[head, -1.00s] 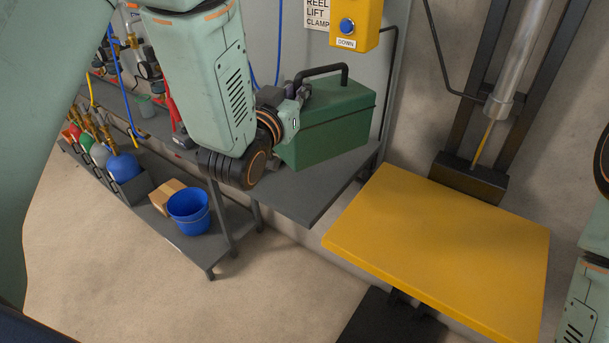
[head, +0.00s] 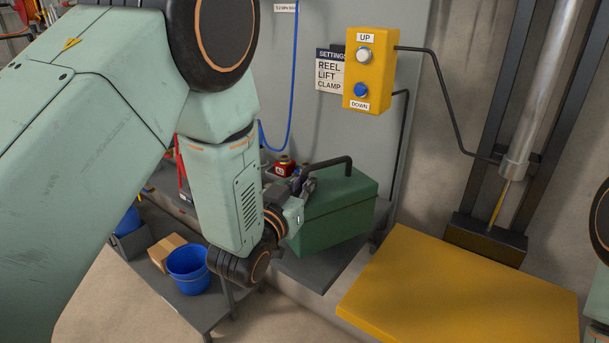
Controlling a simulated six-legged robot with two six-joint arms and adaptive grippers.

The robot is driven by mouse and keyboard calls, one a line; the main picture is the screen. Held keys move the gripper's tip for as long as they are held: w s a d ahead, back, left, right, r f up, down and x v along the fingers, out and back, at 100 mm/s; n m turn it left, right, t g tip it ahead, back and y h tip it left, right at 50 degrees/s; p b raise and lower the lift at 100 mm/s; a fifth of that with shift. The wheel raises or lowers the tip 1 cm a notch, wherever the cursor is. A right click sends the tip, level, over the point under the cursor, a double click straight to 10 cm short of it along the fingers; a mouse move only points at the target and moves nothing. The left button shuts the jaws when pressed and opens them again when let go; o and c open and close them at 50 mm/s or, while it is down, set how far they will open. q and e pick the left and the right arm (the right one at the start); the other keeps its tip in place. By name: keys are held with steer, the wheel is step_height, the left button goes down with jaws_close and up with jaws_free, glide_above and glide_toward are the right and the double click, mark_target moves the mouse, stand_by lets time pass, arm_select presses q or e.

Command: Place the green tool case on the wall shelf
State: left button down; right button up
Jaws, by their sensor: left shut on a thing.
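The green tool case (head: 338,215) with its dark handle (head: 335,162) is upright over the dark grey wall shelf (head: 312,270). Its base is at the shelf surface, but I cannot tell whether it rests on it or hangs just above. My left gripper (head: 306,184) is at the left end of the case's handle and is shut on it. The fingertips are small and partly hidden by the wrist. The gripper of my right arm is out of view; only a bit of that arm shows at the right edge.
A yellow lift platform (head: 460,290) stands to the right of the shelf. A yellow UP/DOWN button box (head: 369,70) is above the case. A blue bucket (head: 188,270) and a cardboard box (head: 167,250) are on a low rack at left. A red item (head: 284,166) sits behind the gripper.

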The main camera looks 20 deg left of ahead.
arm_select(q)
steer(key=shift+d, duration=0.2)
step_height(320, 180, down, 3)
steer(key=shift+a+f+b, duration=0.1)
steer(key=shift+a+b, duration=0.05)
steer(key=shift+b, duration=0.3)
steer(key=c, duration=1.8)
jaws_free()
steer(key=shift+s+f, duration=0.15)
steer(key=shift+f, duration=0.05)
steer(key=shift+o, duration=2.1)
steer(key=shift+a, duration=0.1)
